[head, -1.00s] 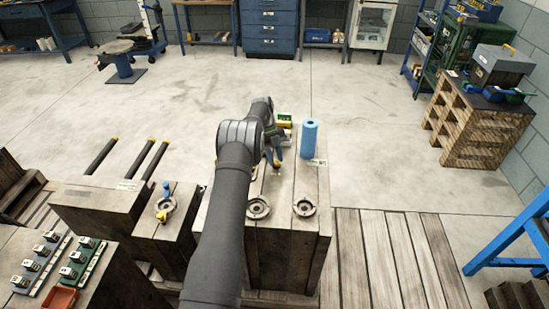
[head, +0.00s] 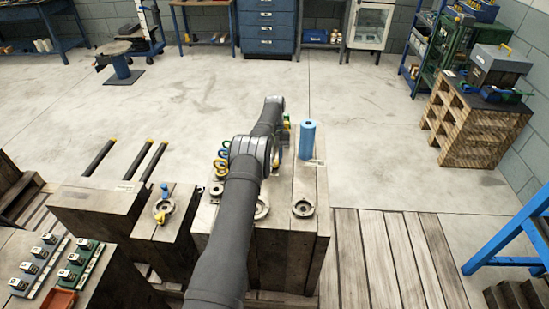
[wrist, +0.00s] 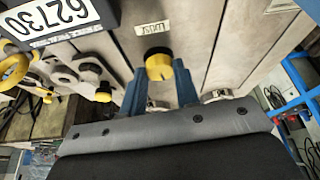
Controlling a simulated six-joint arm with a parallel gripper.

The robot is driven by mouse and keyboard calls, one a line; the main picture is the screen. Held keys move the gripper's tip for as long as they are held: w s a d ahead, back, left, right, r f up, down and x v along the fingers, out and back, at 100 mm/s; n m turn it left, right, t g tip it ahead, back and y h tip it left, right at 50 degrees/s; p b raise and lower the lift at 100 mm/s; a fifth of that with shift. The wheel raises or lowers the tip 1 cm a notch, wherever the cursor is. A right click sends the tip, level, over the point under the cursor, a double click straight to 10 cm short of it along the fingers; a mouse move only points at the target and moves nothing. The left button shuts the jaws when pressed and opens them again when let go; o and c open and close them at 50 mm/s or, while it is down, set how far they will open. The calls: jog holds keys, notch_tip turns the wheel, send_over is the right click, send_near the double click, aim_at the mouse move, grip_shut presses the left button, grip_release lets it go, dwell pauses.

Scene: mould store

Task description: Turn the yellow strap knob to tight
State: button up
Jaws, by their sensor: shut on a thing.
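The yellow strap knob (wrist: 157,64) is round with a dark mark on its face and shows in the wrist view just below a small pale label whose text I cannot read. My gripper (wrist: 159,76) has a blue finger on each side of the knob and is shut on it. In the head view my own arm hides the fingertips and the knob. I cannot tell from the mark how far the knob is turned.
In the head view a blue roll (head: 307,140) stands right of my arm and a round metal fitting (head: 303,208) lies nearer. Open floor lies beyond.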

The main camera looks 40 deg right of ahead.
dwell(0.4)
jog(key=o, duration=1)
jog(key=shift+w+r, duration=0.1)
jog(key=shift+v, duration=1)
notch_tip(320, 180, up, 8)
jog(key=shift+f, duration=0.15)
